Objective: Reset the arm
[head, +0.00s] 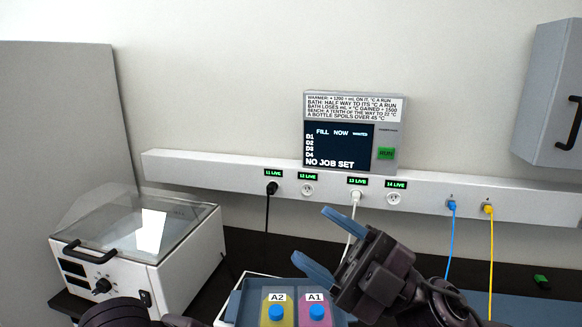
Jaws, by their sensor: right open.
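My right gripper (311,234) is at the lower middle of the head view, its arm coming in from the bottom right. Its two blue fingers are spread apart and point up and left, with nothing between them. It is above and beside a blue-grey tray (240,300) that holds a yellow bottle marked A2 (277,297) and a magenta bottle marked A1 (316,297), both with blue caps. The gripper is close to the A1 bottle in the picture; I cannot tell the depth gap. My left gripper is not in view; dark parts of mine show at the bottom left.
A white clear-lidded box (190,255) stands left. A white socket rail (230,175) runs along the wall, with black, white, blue and yellow cables hanging down. A screen (337,145) reads NO JOB SET beside a green RUN button (386,154). A grey cabinet (553,90) hangs upper right.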

